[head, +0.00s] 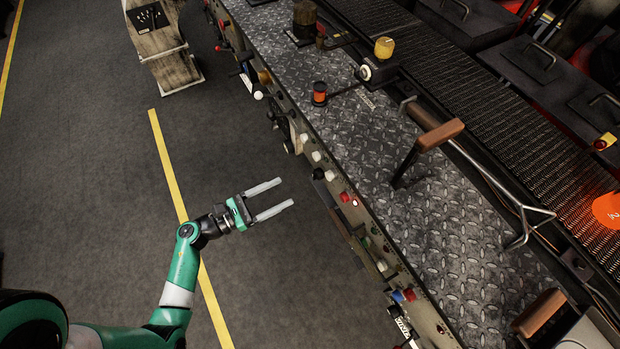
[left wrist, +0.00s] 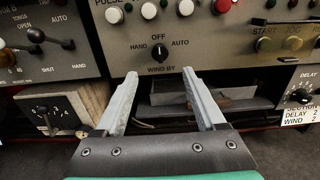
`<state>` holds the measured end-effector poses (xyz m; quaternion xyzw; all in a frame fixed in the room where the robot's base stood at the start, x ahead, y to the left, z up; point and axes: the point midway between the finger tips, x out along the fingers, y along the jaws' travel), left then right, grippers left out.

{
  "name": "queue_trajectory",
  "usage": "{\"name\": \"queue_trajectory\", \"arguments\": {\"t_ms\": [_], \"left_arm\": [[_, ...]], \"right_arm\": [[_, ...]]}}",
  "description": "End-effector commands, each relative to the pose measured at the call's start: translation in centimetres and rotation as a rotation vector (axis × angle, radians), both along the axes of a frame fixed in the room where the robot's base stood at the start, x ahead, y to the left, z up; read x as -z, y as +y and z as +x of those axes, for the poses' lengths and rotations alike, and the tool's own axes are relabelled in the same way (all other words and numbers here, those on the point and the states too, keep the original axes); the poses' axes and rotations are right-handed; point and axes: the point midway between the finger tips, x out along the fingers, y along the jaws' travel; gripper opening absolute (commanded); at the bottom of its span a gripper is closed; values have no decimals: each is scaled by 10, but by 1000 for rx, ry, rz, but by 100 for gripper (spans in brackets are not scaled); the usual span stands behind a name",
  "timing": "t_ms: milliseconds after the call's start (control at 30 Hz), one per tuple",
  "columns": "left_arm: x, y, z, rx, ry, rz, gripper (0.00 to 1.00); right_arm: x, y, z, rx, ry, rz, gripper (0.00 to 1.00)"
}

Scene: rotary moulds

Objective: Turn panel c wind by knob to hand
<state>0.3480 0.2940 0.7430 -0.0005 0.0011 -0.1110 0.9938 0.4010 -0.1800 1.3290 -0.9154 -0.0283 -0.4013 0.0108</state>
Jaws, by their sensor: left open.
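In the left wrist view, the black wind by knob (left wrist: 160,52) sits on a grey panel, with HAND printed to its left, OFF above and AUTO to its right. Its pointer looks roughly upright, toward OFF, but it is too small to be sure. My left gripper (left wrist: 159,76) is open and empty, its two fingers apart just below and in front of the knob, not touching it. In the head view my left gripper (head: 286,192) is over the floor, its fingers toward the machine's front panels and short of them. My right gripper is not in view.
In the left wrist view, a lever panel (left wrist: 40,42) is at left, a small dial box (left wrist: 52,111) is lower left, and a delay knob (left wrist: 299,96) is at right. White buttons (left wrist: 154,14) are above. Yellow-lined floor is free left of the machine.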

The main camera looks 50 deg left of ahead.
Motion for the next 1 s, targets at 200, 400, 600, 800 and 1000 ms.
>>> {"name": "queue_trajectory", "arguments": {"t_ms": [200, 400, 600, 800, 1000], "left_arm": [[2, -13, 48, 9, -4, 3, 72], [2, -20, 84, 4, -2, 2, 72], [0, -23, 96, 1, -1, 0, 72], [0, -22, 96, 0, -1, 0, 72], [0, -22, 96, 0, -1, 1, 36]], "right_arm": [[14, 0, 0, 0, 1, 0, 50], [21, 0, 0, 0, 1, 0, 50], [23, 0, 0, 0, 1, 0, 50], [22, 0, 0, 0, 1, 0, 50], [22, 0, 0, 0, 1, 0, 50]]}}
